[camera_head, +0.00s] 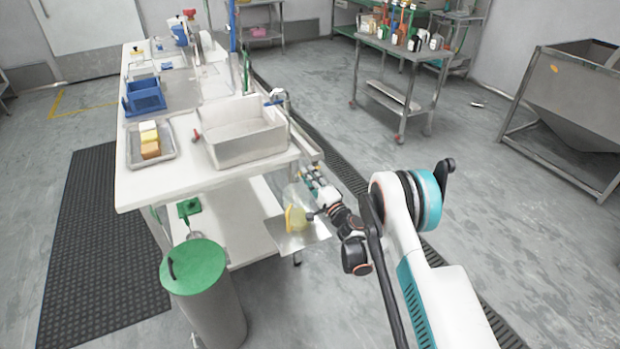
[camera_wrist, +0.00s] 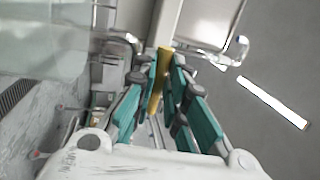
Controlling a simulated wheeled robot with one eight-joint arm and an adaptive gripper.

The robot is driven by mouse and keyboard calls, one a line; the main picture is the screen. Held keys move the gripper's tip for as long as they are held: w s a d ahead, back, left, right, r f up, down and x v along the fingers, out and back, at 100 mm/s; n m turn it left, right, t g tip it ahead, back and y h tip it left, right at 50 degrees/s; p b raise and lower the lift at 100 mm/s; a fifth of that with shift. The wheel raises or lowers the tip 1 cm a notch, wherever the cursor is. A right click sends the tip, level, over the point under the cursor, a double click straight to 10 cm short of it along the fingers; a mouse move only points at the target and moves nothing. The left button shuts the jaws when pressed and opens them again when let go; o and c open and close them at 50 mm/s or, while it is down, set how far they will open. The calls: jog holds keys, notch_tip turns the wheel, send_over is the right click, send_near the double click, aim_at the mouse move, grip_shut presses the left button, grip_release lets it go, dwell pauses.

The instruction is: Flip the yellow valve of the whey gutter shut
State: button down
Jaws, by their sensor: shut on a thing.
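The yellow valve handle (camera_wrist: 160,82) shows in the wrist view as a long narrow bar between the teal fingers of my gripper (camera_wrist: 165,72). The fingers are shut on it, and its far end shows beyond them. In the head view my gripper (camera_head: 314,177) is at the right side of the white table, by the end of the metal whey gutter (camera_head: 306,145). The valve itself cannot be made out in the head view. Pale metal pipework (camera_wrist: 205,45) shows just beyond the fingers in the wrist view.
A steel basin (camera_head: 247,150) stands on the white table (camera_head: 140,188) beside the gutter. Below my gripper, a yellow object (camera_head: 295,217) is by a metal plate (camera_head: 305,238). A bin with a green lid (camera_head: 194,266) stands in front.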

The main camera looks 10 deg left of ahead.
jog(key=shift+d, duration=0.1)
dwell(0.4)
jog(key=c, duration=1.6)
grip_release()
